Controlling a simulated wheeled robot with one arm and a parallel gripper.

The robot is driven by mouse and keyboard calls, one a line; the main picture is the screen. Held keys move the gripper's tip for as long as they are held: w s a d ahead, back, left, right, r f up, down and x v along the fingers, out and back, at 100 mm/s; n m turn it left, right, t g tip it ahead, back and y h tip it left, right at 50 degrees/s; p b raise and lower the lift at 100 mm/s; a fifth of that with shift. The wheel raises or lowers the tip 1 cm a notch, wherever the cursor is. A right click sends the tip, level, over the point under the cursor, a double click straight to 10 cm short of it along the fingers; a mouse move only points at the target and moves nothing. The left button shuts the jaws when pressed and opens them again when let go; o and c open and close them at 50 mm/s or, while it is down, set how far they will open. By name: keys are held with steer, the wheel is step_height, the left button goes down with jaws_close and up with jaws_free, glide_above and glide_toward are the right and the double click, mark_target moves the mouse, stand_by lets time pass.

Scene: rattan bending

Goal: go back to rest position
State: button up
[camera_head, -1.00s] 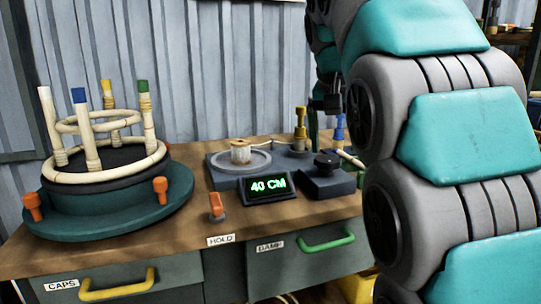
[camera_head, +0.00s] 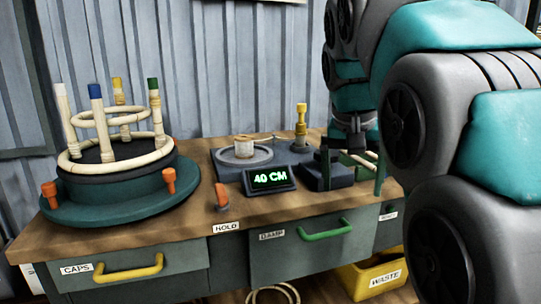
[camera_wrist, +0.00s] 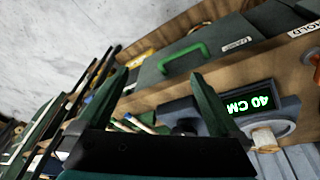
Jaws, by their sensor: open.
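My gripper (camera_head: 352,178) hangs over the right part of the workbench in the head view, partly hidden behind my arm. In the wrist view my gripper (camera_wrist: 160,78) shows two green fingers spread wide apart, with nothing held between them. The wrist view looks down past the bench front, with the green drawer handle (camera_wrist: 184,58) beyond the fingers. The measuring device with its lit "40 CM" display (camera_head: 270,179) stands to the left of my gripper in the head view.
A rattan frame (camera_head: 118,150) with coloured caps stands on a green round base (camera_head: 120,205) at the bench's left. An orange lever (camera_head: 222,197) stands near the front edge. Yellow (camera_head: 128,272) and green (camera_head: 325,232) drawer handles protrude. A yellow waste bin (camera_head: 372,278) sits below right.

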steer(key=s+f+n+g+y, duration=0.1)
steer(key=s+f+n+g, duration=0.3)
steer(key=s+f, duration=2.4)
steer(key=shift+s+f+g+y, duration=0.15)
steer(key=shift+g+y, duration=0.15)
